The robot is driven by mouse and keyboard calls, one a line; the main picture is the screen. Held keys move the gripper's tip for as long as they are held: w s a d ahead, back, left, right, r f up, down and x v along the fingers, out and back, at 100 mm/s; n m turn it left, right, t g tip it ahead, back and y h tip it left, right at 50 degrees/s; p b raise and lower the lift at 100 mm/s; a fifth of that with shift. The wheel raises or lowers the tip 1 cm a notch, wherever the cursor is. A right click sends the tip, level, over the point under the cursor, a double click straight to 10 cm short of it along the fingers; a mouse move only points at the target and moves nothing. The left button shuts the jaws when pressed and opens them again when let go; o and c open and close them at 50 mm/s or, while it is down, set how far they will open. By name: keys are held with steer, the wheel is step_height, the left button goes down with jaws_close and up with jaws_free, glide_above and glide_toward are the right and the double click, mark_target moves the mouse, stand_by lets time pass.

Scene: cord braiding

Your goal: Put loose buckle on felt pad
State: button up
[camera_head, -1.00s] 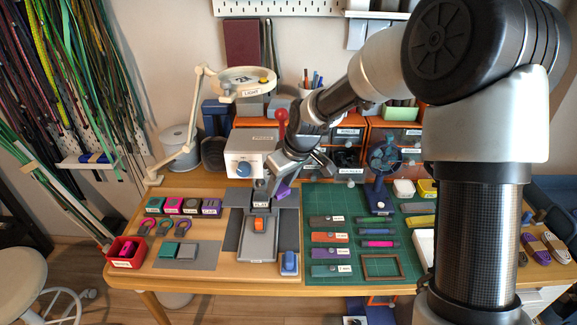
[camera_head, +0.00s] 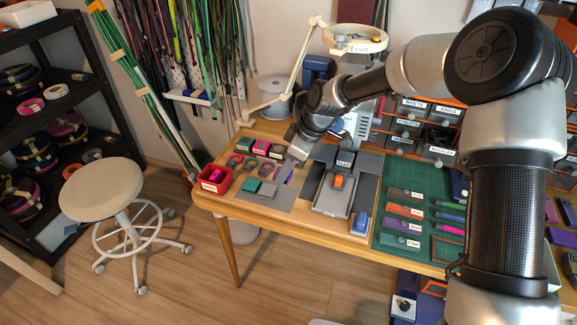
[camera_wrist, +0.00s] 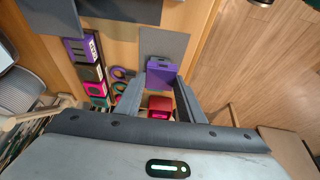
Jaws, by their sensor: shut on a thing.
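A purple buckle (camera_wrist: 160,74) is between the fingertips of my gripper (camera_wrist: 158,84), which is shut on it. In the head view the purple buckle (camera_head: 284,174) hangs below my gripper (camera_head: 291,164), near the felt pad's upper right. The grey felt pad (camera_head: 282,205) lies on the table with a teal buckle (camera_head: 253,186) and a grey buckle (camera_head: 268,190) on it. In the wrist view part of the pad (camera_wrist: 165,43) shows past the purple buckle. Whether the buckle touches anything is unclear.
A red box (camera_head: 216,181) with pink content stands at the table's left corner. Labelled coloured blocks (camera_head: 261,147) and looped shackles stand behind the pad. A grey fixture with an orange piece (camera_head: 338,182) is at the right. A stool (camera_head: 101,185) stands left of the table.

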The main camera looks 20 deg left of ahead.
steer(key=shift+f+b, duration=2.25)
steer(key=shift+f, duration=1.6)
steer(key=shift+f, duration=0.25)
steer(key=o, duration=1)
